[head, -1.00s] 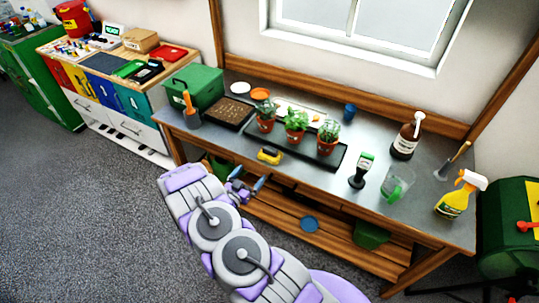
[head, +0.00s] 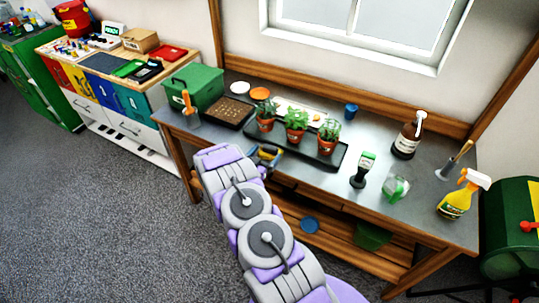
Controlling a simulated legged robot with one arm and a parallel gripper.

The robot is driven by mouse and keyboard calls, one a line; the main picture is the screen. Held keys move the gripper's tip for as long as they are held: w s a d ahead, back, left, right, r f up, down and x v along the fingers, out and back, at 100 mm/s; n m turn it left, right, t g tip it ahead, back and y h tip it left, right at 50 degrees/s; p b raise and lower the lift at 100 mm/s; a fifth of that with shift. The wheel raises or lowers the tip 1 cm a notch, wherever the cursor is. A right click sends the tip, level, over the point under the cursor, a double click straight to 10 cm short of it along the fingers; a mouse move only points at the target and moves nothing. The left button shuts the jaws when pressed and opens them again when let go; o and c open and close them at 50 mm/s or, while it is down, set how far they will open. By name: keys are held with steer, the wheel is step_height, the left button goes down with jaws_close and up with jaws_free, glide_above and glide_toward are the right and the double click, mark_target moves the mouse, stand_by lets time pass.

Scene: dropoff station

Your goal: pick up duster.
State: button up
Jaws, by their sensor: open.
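A small yellow and black block, which looks like the duster (head: 267,151), sits at the front edge of the grey workbench, in front of the potted plants. My gripper (head: 268,159) is at the bench's front edge, right at the duster. It is open. The fingers and arm cover part of the duster, and I cannot tell whether they touch it or whether it sits between them.
A black tray (head: 335,160) with several potted plants stands just behind the duster. A green box (head: 197,86) and dark seed tray (head: 229,111) are to the left. A stamp-like tool (head: 362,170), glass jug (head: 396,188) and spray bottle (head: 458,197) stand to the right.

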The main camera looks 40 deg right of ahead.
mark_target(270, 148)
steer(key=shift+b+x, duration=0.3)
steer(key=shift+x, duration=1.65)
steer(key=shift+s+r, duration=0.1)
steer(key=shift+s, duration=0.05)
steer(key=c, duration=1.1)
steer(key=shift+r, duration=0.8)
step_height(270, 148, up, 2)
steer(key=shift+r+p, duration=0.2)
steer(key=shift+p, duration=0.4)
steer(key=v, duration=0.5)
steer(key=p+v, duration=0.1)
steer(key=v, duration=0.4)
steer(key=r+v, duration=0.1)
steer(key=v, duration=0.5)
steer(key=shift+a+p, duration=0.15)
steer(key=shift+p, duration=0.15)
